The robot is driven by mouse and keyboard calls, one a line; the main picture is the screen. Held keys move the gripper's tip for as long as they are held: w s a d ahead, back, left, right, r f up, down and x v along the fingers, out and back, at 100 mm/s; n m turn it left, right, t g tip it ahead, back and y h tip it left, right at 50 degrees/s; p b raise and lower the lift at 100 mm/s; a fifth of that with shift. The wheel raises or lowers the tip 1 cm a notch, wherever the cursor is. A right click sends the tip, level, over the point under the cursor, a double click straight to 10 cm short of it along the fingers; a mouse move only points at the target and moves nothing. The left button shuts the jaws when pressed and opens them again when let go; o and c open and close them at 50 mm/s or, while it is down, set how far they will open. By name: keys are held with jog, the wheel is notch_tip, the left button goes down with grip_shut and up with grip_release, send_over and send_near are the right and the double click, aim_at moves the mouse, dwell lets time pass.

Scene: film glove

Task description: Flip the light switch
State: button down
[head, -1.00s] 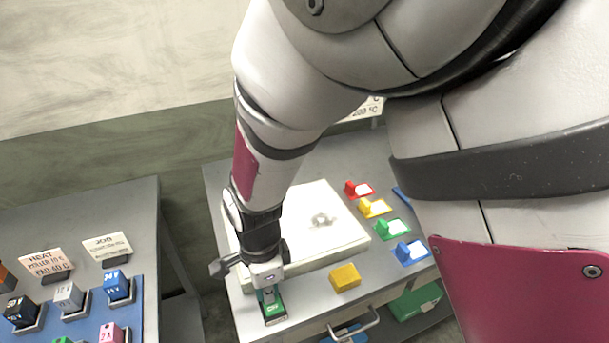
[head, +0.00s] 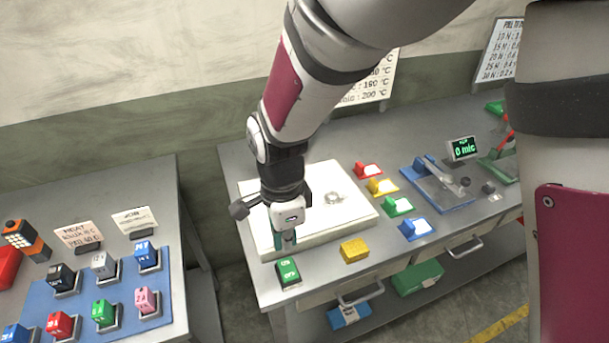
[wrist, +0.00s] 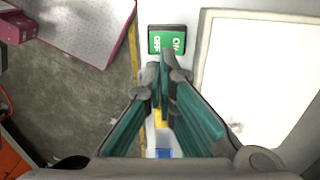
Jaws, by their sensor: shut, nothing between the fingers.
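The light switch is a small green rocker in a dark frame (head: 288,273) at the front left corner of the grey table. It also shows in the wrist view (wrist: 167,40), with ON and OFF lettering side by side. I cannot tell for certain which side is pressed down. My gripper (head: 288,246) points down just behind and above the switch, with its fingers closed and empty.
A yellow block (head: 354,250) sits right of the switch. Red, yellow, green and blue tagged pieces (head: 398,207) line the panel's right side. A blue device (head: 440,185) stands farther right. A second table with a blue mat (head: 175,290) is left, across a gap.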

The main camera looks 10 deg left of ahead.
jog(key=shift+s+d+r, duration=0.1)
jog(key=shift+s+r, duration=0.15)
jog(key=shift+r, duration=1)
jog(key=shift+s+d+r, duration=0.1)
jog(key=shift+s+r, duration=0.1)
jog(key=shift+r, duration=1.05)
